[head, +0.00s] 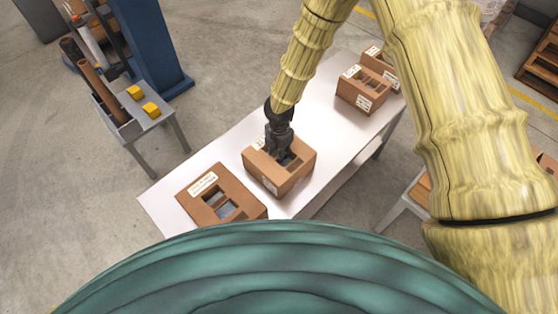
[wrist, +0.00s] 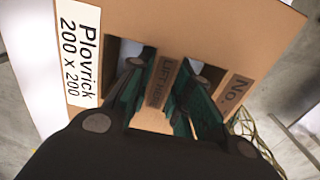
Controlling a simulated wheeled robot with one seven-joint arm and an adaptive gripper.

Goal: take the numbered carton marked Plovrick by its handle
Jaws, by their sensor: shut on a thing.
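The carton marked Plovrick (wrist: 205,28) fills much of the wrist view, with its white label reading "Plovrick 200 x 200" at the left. In the head view it is the brown carton (head: 293,181) in the middle of the white table. My gripper (head: 280,150) comes down into its open top. In the wrist view its fingers (wrist: 165,95) pass through the openings on either side of the handle strip (wrist: 160,82), which has partly hidden lettering, and are shut on it. The carton seems to stand on the table.
Another brown carton (head: 240,190) stands close at the left on the white table (head: 160,199). More cartons (head: 360,103) stand at the table's far right end. A small grey side table (head: 167,121) with yellow blocks is at the upper left, near a blue column (head: 155,45).

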